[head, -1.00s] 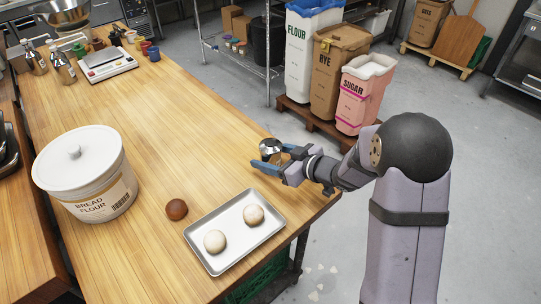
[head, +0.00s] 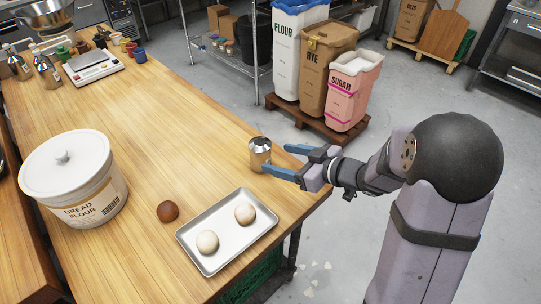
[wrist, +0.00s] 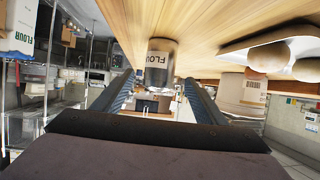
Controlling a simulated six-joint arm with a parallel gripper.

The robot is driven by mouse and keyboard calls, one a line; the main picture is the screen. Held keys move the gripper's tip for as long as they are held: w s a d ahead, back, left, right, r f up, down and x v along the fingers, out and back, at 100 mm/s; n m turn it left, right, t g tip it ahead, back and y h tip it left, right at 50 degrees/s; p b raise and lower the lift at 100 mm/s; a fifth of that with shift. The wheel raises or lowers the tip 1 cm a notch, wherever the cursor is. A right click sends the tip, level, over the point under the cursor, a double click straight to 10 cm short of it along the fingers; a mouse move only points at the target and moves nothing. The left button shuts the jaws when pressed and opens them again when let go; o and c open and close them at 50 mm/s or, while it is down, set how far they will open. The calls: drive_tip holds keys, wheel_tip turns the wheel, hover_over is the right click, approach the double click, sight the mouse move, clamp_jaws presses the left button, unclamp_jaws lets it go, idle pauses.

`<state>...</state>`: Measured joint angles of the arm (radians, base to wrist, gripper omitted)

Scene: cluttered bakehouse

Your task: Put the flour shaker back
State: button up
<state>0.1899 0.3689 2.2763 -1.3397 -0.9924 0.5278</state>
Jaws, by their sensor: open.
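In the wrist view, where the scene looks upside down, the shaker (wrist: 161,62) shows a FLOUR label ahead of the fingers. My gripper (head: 279,159) is open, with its blue fingers level and pointing at the shaker from the right. The fingertips are close to the shaker; a small overlap in the head view leaves contact unclear. Nothing is held.
A tray (head: 224,262) with two pale dough balls lies in front of the shaker, a brown ball (head: 167,211) beside it. A bread flour tub (head: 72,190) stands left. A scale (head: 93,70), metal bottles (head: 47,71) and coloured cups are far left. The table's middle is clear.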

drive_tip(key=shift+v, duration=1.65)
drive_tip(key=shift+w+d, duration=0.1)
drive_tip(key=shift+w, duration=0.1)
drive_tip(key=w+d+m+h, duration=0.1)
drive_tip(key=d+h, duration=0.1)
drive_tip(key=w+d+m+t+h+p, duration=0.1)
drive_tip(key=d+h, duration=0.1)
drive_tip(key=w+d+m+h, duration=0.1)
drive_tip(key=d, duration=0.1)
drive_tip(key=shift+d+f+t+h+p, duration=0.15)
drive_tip(key=shift+d+t+h+p, duration=0.2)
drive_tip(key=shift+t+h+p, duration=0.05)
drive_tip(key=s+d+f+m+g+h+p, duration=0.1)
drive_tip(key=s+d+f+m+g+h, duration=0.2)
drive_tip(key=s, duration=0.5)
drive_tip(key=s+d+m+g+h+p, duration=0.2)
drive_tip(key=s+d+m+g+h, duration=0.15)
drive_tip(key=s, duration=0.35)
drive_tip(key=s+a+g+y, duration=0.2)
drive_tip(key=s+a+g, duration=0.1)
drive_tip(key=s, duration=0.7)
drive_tip(key=shift+a+m+g, duration=0.35)
drive_tip(key=shift+f, duration=0.1)
